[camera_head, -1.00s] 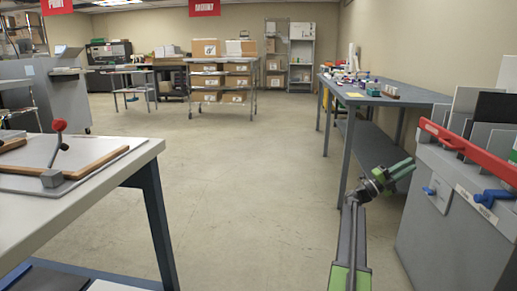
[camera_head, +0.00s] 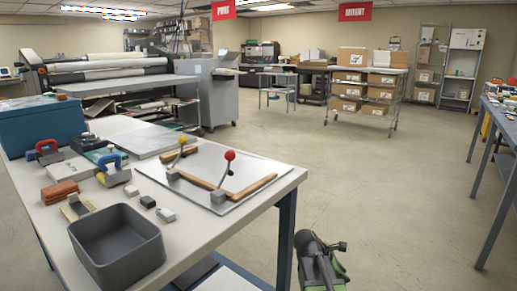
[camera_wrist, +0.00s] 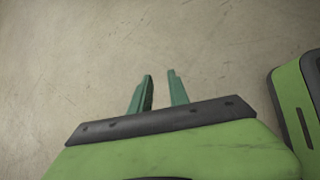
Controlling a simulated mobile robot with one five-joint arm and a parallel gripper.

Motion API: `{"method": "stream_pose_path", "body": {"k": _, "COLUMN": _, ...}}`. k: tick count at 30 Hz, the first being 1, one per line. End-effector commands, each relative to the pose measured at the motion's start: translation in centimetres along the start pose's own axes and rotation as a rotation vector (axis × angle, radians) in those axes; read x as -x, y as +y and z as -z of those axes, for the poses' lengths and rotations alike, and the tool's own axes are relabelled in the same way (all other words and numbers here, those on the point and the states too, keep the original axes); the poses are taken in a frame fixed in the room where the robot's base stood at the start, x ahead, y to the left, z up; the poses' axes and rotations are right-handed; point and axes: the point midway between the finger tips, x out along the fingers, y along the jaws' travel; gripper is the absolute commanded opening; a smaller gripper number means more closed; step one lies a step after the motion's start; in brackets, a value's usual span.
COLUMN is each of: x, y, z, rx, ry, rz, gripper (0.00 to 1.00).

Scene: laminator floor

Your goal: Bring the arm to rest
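My arm (camera_head: 320,265) shows at the bottom of the head view, low over the floor and just right of the white table's leg. My gripper's fingers cannot be made out there. In the wrist view my gripper (camera_wrist: 160,78) has two teal fingers standing apart, with nothing between them. Only bare floor (camera_wrist: 225,45) lies beyond the fingertips.
A white table (camera_head: 215,232) at left carries a grey bin (camera_head: 117,245), a board with red and yellow knobbed levers (camera_head: 208,172), and small tools. A grey bench (camera_head: 497,112) stands at right. The floor between is clear.

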Motion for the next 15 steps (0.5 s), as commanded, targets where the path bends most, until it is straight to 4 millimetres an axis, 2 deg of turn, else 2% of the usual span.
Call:
{"method": "stream_pose_path", "body": {"k": 1, "x": 1.8, "y": -2.1, "z": 3.2, "rx": -0.156, "ry": 0.113, "rz": 0.021, "gripper": 0.22}}
{"method": "stream_pose_path", "body": {"k": 3, "x": 3.1, "y": -4.5, "z": 7.4, "rx": -0.410, "ry": 0.262, "rz": 0.101, "gripper": 0.22}}
{"method": "stream_pose_path", "body": {"k": 6, "x": 4.7, "y": -7.0, "z": 11.2, "rx": -0.725, "ry": 0.399, "rz": 0.253, "gripper": 0.22}}
{"method": "stream_pose_path", "body": {"k": 10, "x": 6.7, "y": -8.7, "z": 14.3, "rx": -1.038, "ry": 0.480, "rz": 0.445, "gripper": 0.22}}
{"method": "stream_pose_path", "body": {"k": 13, "x": 7.8, "y": -9.2, "z": 15.6, "rx": -1.235, "ry": 0.485, "rz": 0.570, "gripper": 0.22}}
{"method": "stream_pose_path", "body": {"k": 15, "x": 8.0, "y": -9.3, "z": 15.8, "rx": -1.365, "ry": 0.452, "rz": 0.630, "gripper": 0.22}}
